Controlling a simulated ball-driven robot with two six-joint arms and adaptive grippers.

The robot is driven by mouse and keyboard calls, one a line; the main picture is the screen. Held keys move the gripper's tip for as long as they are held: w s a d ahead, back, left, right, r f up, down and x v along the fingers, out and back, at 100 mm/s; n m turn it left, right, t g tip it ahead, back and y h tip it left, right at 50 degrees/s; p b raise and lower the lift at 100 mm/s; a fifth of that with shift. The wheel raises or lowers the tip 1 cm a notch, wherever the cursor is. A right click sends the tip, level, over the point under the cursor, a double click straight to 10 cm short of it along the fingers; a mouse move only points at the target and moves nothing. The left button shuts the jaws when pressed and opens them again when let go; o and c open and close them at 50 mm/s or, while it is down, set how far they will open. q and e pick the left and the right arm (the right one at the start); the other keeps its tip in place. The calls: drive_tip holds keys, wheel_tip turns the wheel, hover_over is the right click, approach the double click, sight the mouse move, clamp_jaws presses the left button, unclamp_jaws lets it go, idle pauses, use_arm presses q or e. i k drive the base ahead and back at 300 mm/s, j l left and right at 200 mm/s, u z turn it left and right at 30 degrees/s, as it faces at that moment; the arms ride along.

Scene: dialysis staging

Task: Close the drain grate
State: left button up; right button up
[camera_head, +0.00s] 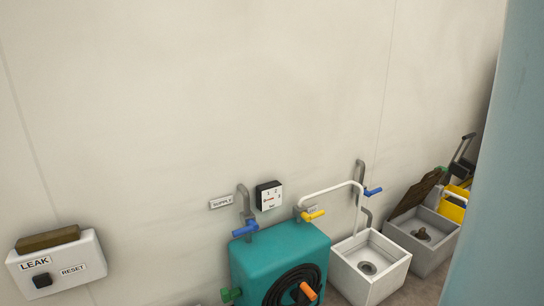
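The drain grate (416,193) seems to be the dark brown panel at the far right of the head view. It stands tilted up at the back of a grey-white basin (432,262), leaning toward the wall, so the basin is uncovered. A small brown fitting (422,234) shows inside the basin. I cannot tell how the panel is joined to the basin. Neither of my grippers is in view.
A white sink (355,284) with a drain stands left of the basin, beside a teal tank (262,257) with a coiled black hose. A yellow bucket-like object (452,208) is behind the basin. A blue-grey surface (506,180) blocks the right edge. A LEAK box (75,272) hangs at left.

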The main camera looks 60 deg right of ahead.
sight(416, 193)
drive_tip(key=z, duration=3)
drive_tip(key=i+u, duration=0.15)
drive_tip(key=u, duration=0.25)
drive_tip(key=i+l+u, duration=0.1)
drive_tip(key=u, duration=0.25)
drive_tip(key=i+l+u, duration=0.15)
drive_tip(key=i+l, duration=0.15)
drive_tip(key=i+l+u, duration=0.35)
drive_tip(key=l, duration=0.35)
drive_tip(key=i+l+u, duration=0.15)
drive_tip(key=i+l, duration=0.2)
drive_tip(key=l, duration=0.05)
